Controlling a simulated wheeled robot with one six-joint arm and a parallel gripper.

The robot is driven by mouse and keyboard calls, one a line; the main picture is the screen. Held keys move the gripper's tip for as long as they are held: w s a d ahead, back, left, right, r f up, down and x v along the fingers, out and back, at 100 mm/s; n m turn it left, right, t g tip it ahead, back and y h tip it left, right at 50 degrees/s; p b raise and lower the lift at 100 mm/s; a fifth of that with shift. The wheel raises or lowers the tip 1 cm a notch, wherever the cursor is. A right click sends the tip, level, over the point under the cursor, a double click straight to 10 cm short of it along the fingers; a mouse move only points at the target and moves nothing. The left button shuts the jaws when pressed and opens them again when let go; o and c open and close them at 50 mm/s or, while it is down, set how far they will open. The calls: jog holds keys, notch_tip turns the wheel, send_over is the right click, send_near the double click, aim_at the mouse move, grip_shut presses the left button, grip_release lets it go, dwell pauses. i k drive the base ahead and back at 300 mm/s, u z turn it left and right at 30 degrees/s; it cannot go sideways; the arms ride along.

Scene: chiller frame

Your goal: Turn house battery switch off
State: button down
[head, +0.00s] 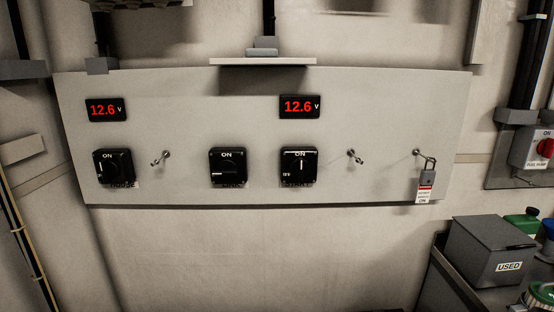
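The house battery switch (114,166) is a black square rotary switch at the left of a pale panel (200,130). It has "ON" printed at its top and a partly legible "HOUSE" label below. A white mark shows on its left side; I cannot tell the knob's exact position. A red display (106,110) above it reads 12.6 V. A small metal toggle or key (159,158) sticks out to its right. My gripper is not in view.
Two similar black switches, a middle one (228,166) and a right one (299,166), sit on the panel. A second display (299,106) reads 12.6 V. A tagged padlock (428,176) hangs at right. A grey box (492,250) marked "USED" stands lower right. The space before the panel looks clear.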

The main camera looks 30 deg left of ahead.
aim_at(109, 170)
jog(key=u, duration=3.25)
jog(key=k, duration=1.1)
jog(key=u, duration=1.7)
jog(key=i, duration=1.8)
jog(key=z, duration=0.55)
jog(key=i, duration=1.05)
jog(key=z, duration=1.6)
jog(key=i, duration=0.7)
jog(key=z, duration=0.7)
